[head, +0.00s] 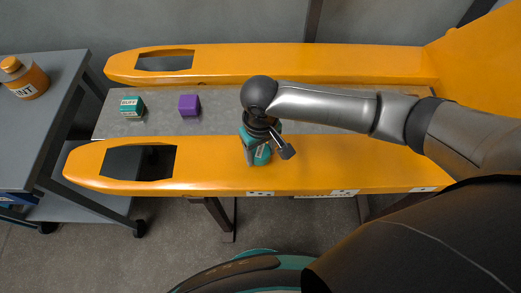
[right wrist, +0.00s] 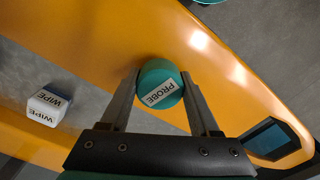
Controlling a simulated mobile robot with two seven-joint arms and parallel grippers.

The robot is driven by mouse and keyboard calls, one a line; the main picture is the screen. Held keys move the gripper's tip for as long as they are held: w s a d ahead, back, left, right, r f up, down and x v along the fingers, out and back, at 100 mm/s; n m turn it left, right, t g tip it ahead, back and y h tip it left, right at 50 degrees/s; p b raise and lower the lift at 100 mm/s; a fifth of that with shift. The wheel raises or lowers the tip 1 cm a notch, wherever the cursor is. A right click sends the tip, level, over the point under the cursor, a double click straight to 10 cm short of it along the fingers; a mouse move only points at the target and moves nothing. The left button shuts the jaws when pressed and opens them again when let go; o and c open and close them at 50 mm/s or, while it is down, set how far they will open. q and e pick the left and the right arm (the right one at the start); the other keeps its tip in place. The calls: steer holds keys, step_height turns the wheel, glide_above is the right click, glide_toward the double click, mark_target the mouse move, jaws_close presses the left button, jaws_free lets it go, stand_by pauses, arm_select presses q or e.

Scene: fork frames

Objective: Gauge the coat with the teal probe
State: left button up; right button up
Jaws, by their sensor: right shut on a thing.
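The teal probe (right wrist: 158,88) is a short cylinder with a white PROBE label, held between the fingers of my right gripper (right wrist: 163,98). In the head view the probe (head: 261,155) shows over the near orange fork (head: 330,175), with my right gripper (head: 262,138) above it. I cannot tell whether the probe touches the orange coat. The fork also fills much of the right wrist view (right wrist: 250,75). My left gripper is out of view.
A far orange fork (head: 300,62) runs behind a grey bench top (head: 155,125). On the bench sit a teal-and-white labelled block (head: 132,107) and a purple block (head: 189,105). A WIPE block (right wrist: 48,106) shows in the wrist view. An orange bottle (head: 24,80) stands on a left cart (head: 52,70).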

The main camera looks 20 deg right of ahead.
steer(key=shift+f, duration=0.35)
steer(key=shift+s+f+p, duration=0.15)
steer(key=shift+f+p, duration=0.05)
steer(key=shift+p, duration=0.25)
stand_by(2.4)
steer(key=shift+r, duration=0.1)
step_height(320, 180, up, 7)
steer(key=p, duration=0.9)
steer(key=shift+r, duration=0.1)
